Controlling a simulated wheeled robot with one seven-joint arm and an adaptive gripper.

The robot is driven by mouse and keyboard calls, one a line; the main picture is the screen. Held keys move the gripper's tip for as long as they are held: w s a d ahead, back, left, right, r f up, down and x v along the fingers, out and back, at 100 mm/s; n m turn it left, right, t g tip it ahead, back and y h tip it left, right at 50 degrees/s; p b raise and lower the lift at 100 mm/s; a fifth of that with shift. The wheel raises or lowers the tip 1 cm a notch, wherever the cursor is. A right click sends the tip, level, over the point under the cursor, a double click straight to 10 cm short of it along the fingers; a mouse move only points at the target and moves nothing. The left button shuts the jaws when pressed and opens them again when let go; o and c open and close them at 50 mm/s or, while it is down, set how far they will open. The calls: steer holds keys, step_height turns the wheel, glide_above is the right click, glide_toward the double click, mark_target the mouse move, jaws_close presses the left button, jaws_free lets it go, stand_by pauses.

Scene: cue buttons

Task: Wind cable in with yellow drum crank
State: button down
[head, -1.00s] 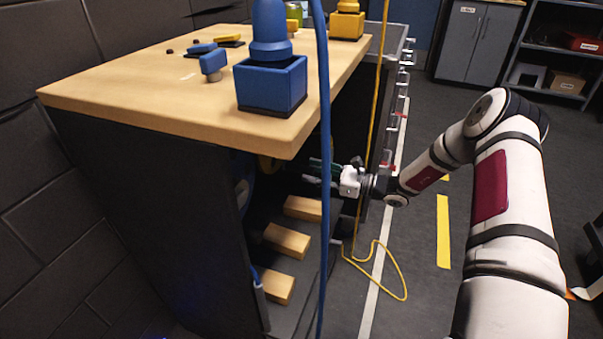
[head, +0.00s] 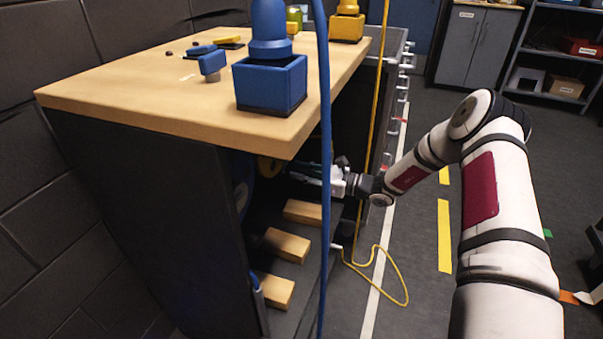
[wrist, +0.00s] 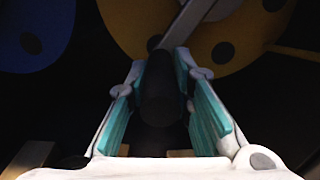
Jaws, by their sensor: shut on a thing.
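The yellow drum (wrist: 232,42) fills the upper middle and right of the wrist view, with dark round holes. In the head view only a small part of it (head: 266,168) shows under the bench top. A pale crank arm (wrist: 188,22) crosses its face to a dark cylindrical handle (wrist: 160,92). My gripper (wrist: 162,76) has its teal pads on both sides of this handle and is shut on it. In the head view my gripper (head: 312,172) reaches into the bench's open side. The yellow cable (head: 379,100) hangs down and lies in a loose loop on the floor.
A blue drum (wrist: 35,30) is left of the yellow one. The wooden bench top (head: 150,98) overhangs my gripper. A blue cable (head: 325,200) hangs at the front. Several wooden blocks (head: 288,245) lie below. Open floor (head: 425,215) is to the right.

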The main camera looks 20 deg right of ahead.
steer(key=s+r+m+p, duration=0.1)
steer(key=p, duration=0.1)
steer(key=a+r+m+p, duration=0.1)
steer(key=m+p, duration=0.1)
steer(key=s+a+r+m+p, duration=0.1)
steer(key=m+p, duration=0.1)
steer(key=shift+s+r, duration=0.1)
steer(key=shift+s, duration=0.25)
step_height(320, 180, up, 9)
steer(key=m+p, duration=0.7)
steer(key=m, duration=0.3)
stand_by(0.3)
steer(key=c, duration=1.4)
jaws_free()
steer(key=shift+s+r, duration=0.1)
steer(key=shift+f, duration=0.2)
